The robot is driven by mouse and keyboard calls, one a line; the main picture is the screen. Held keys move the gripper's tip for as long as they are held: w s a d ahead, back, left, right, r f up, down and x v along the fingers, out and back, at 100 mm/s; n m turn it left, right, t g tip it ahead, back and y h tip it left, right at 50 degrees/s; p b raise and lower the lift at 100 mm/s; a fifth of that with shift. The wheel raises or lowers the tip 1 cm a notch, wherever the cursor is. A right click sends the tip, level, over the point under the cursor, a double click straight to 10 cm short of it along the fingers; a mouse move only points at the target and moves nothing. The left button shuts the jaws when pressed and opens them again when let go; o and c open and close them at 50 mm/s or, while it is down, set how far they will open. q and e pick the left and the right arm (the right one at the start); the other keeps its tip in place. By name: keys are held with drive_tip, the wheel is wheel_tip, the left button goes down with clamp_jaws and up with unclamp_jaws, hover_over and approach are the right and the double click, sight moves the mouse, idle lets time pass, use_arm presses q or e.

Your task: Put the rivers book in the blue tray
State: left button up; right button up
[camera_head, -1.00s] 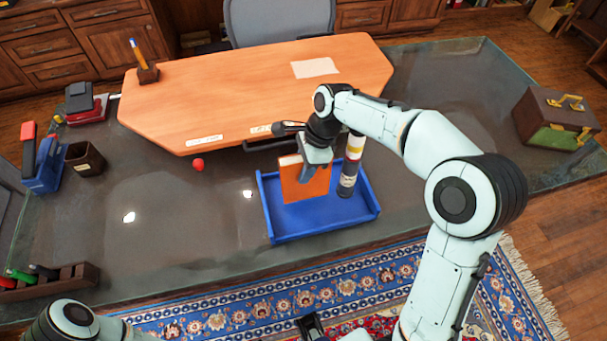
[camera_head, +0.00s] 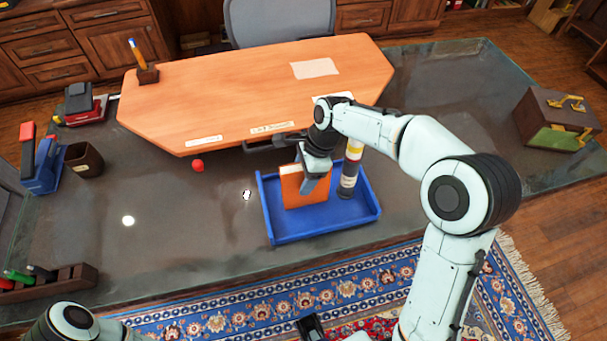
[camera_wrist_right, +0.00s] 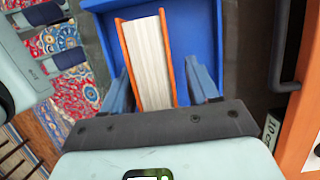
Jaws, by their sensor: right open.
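The orange book (camera_head: 292,187), which I take to be the rivers book though I can read no title, stands upright inside the blue tray (camera_head: 325,228). In the right wrist view the book (camera_wrist_right: 147,62) shows its pale page edges between orange covers, with the blue tray (camera_wrist_right: 198,14) around it. My right gripper (camera_wrist_right: 160,88) is open, with one finger on each side of the book and a gap beside it. In the head view my right gripper (camera_head: 315,172) is at the book's upper right.
A dark cylinder with white and yellow bands (camera_head: 350,170) stands close to the book's right. The raised orange desktop (camera_head: 240,90) is behind the tray. A red ball (camera_head: 197,166) lies to the left.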

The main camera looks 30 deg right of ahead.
drive_tip(key=p+v, duration=0.2)
drive_tip(key=v, duration=1)
drive_tip(key=shift+r, duration=0.2)
drive_tip(key=shift+a+f, duration=0.1)
